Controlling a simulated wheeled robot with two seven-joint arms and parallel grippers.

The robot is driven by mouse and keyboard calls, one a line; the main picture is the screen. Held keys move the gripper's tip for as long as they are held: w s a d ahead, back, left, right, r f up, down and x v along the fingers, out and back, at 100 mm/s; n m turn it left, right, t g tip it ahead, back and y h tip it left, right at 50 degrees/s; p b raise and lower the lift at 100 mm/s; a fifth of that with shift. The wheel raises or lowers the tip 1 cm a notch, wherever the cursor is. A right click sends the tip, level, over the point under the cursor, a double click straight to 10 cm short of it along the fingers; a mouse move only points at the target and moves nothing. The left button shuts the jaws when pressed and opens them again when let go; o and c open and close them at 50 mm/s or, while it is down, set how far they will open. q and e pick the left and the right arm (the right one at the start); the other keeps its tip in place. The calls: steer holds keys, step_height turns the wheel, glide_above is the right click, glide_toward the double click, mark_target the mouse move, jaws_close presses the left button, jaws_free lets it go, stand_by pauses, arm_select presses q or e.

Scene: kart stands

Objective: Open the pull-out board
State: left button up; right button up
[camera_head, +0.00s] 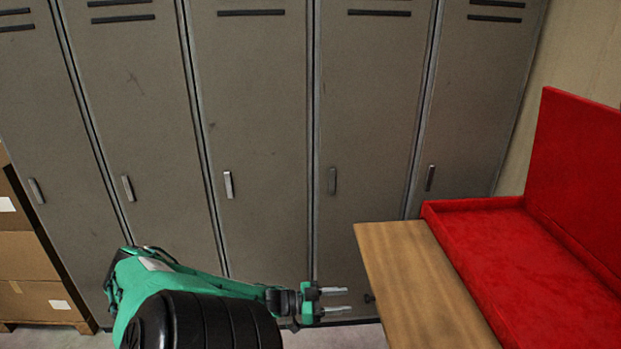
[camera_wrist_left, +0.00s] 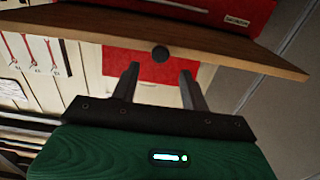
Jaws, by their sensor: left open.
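A wooden board (camera_head: 415,275) lies at the lower right in the head view, beside a red tray-like top. It also shows across the top of the left wrist view (camera_wrist_left: 215,50), with a round dark knob (camera_wrist_left: 160,53) on its edge. The knob appears small in the head view (camera_head: 369,298), at the board's left side. My left gripper (camera_head: 348,300) points right toward the knob, with its two fingers apart and empty. In the left wrist view the open fingertips (camera_wrist_left: 160,72) stand on either side of the line to the knob, apparently short of it. My right gripper is not in view.
Grey lockers (camera_head: 260,130) with handles line the back. A red top with a tall back panel (camera_head: 580,180) stands at the right. Cardboard boxes (camera_head: 35,300) are stacked at the left. Hanging wrenches (camera_wrist_left: 45,50) show in the left wrist view.

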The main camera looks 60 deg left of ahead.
arm_select(q)
steer(key=v, duration=0.8)
steer(key=shift+s+b, duration=0.25)
steer(key=shift+b, duration=0.1)
steer(key=shift+a, duration=0.15)
